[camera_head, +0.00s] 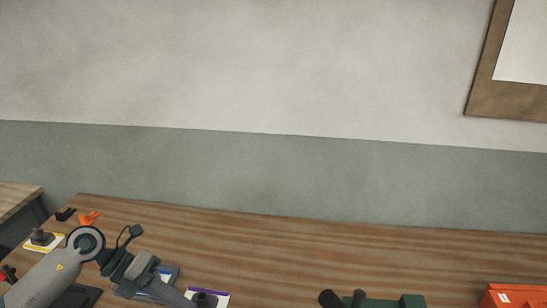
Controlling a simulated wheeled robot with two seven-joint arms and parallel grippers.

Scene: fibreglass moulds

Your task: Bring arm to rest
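My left arm comes in from the lower left, with its grey forearm tilted up to a round joint and then bending down to the right. My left gripper (147,272) is at the end of it, low over the table's left part. Its fingers are partly hidden and run together with dark things behind them, so I cannot tell whether it is open or shut. My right arm and gripper are not in view.
The wooden table (270,250) has a bare middle. An orange object (88,217), a dark knob on a yellow-edged card (42,237) and another on a purple-edged card (205,299) are near the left arm. A green object (395,302) and orange box (515,296) stand right.

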